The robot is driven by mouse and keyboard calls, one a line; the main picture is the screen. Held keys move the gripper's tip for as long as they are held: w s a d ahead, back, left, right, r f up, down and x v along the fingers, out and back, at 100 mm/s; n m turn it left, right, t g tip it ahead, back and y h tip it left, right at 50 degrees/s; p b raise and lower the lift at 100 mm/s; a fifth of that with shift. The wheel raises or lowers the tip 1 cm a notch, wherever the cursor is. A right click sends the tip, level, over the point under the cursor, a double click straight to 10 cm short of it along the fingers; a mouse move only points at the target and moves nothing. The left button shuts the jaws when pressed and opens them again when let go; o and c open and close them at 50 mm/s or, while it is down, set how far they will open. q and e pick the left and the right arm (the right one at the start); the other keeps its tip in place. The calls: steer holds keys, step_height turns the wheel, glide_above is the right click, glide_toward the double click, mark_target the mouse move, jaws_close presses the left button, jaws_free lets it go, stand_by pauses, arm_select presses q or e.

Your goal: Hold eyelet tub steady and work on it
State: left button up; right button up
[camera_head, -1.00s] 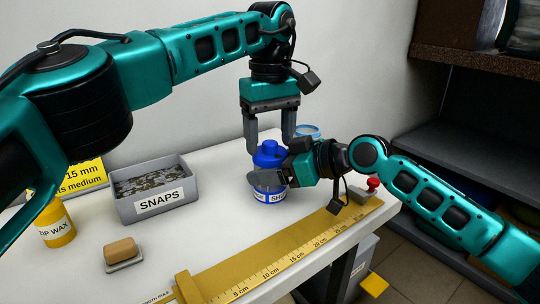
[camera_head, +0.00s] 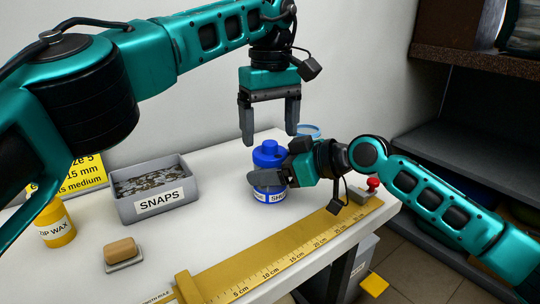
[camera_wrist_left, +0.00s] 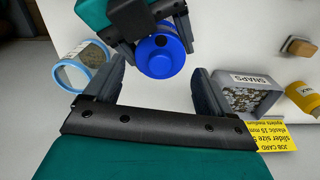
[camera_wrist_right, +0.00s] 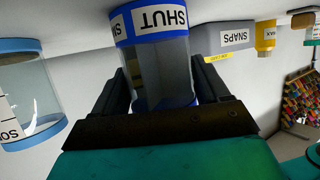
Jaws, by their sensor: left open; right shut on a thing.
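The tub (camera_head: 269,196) stands upright on the white table, with a blue knobbed lid (camera_head: 268,154), a clear body and a blue band labelled "SHUT" low down. The band and clear body (camera_wrist_right: 163,72) show upside down in the right wrist view. My right gripper (camera_head: 272,180) is shut around the tub's body from the right and hides part of it. My left gripper (camera_head: 269,138) is open, pointing down just above the lid, its fingers apart to either side. In the left wrist view the lid (camera_wrist_left: 160,56) lies between and beyond the open fingers.
A grey SNAPS bin (camera_head: 155,190) stands left, near a yellow wax tub (camera_head: 55,224) and a soap-like block (camera_head: 120,249). A brass ruler (camera_head: 270,268) runs along the front edge. A clear blue-rimmed tub (camera_wrist_left: 82,66) stands behind. A red knob (camera_head: 373,183) sits right.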

arm_select(q)
steer(key=shift+r, duration=2.05)
arm_select(e)
steer(key=o, duration=1)
steer(key=shift+o, duration=0.2)
steer(key=shift+r+p+v, duration=0.2)
steer(key=shift+p+v, duration=0.5)
steer(key=shift+v, duration=0.6)
steer(key=shift+r+p+v, duration=0.25)
steer(key=shift+p+v, duration=0.4)
steer(key=shift+v, duration=0.65)
arm_select(q)
step_height(320, 180, up, 3)
steer(key=shift+f, duration=0.1)
